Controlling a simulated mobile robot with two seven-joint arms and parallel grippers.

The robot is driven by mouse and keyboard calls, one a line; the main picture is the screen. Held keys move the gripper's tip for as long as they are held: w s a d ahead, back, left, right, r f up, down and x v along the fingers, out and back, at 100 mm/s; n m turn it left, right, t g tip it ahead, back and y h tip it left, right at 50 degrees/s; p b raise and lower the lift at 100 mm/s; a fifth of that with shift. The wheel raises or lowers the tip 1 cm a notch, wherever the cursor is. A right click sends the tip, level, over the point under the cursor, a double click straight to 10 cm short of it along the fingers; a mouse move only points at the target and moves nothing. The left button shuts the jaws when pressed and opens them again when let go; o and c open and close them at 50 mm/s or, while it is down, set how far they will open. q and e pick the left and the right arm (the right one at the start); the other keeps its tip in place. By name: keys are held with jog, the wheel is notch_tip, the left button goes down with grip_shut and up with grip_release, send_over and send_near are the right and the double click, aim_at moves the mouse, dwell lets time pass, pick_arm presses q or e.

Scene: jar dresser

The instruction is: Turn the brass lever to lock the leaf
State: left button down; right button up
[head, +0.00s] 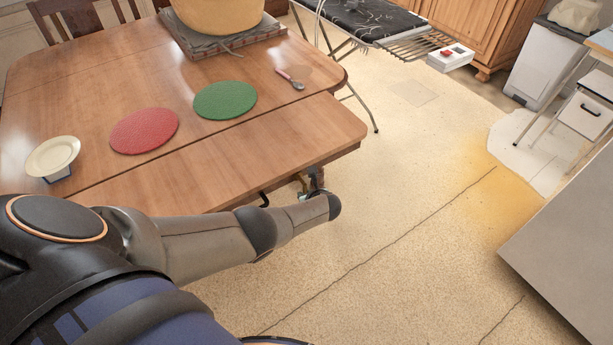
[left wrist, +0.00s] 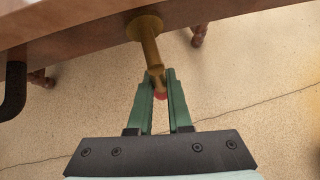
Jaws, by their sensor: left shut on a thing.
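The brass lever (left wrist: 149,48) hangs from a round brass plate on the edge of the wooden table, seen in the left wrist view. It ends in a red tip (left wrist: 160,94). My left gripper (left wrist: 157,80) has its green fingers on either side of the lever's lower end and is shut on it. In the head view my left arm reaches along the table's near edge, and its gripper (head: 312,188) is mostly hidden behind the forearm. The table leaf (head: 290,135) lies level with the tabletop, with a seam between them. My right gripper is not in view.
A black hooked handle (left wrist: 14,92) hangs under the table edge, left of the lever. On the table are a red mat (head: 144,131), a green mat (head: 225,99), a cream bowl (head: 52,156) and a spoon (head: 291,80).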

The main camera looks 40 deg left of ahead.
pick_arm(q)
jog(key=shift+s, duration=0.15)
dwell(0.4)
jog(key=c, duration=0.8)
grip_release()
jog(key=shift+c, duration=0.2)
jog(key=p+v, duration=0.5)
jog(key=v, duration=0.7)
jog(key=shift+r, duration=0.25)
jog(key=shift+d, duration=0.15)
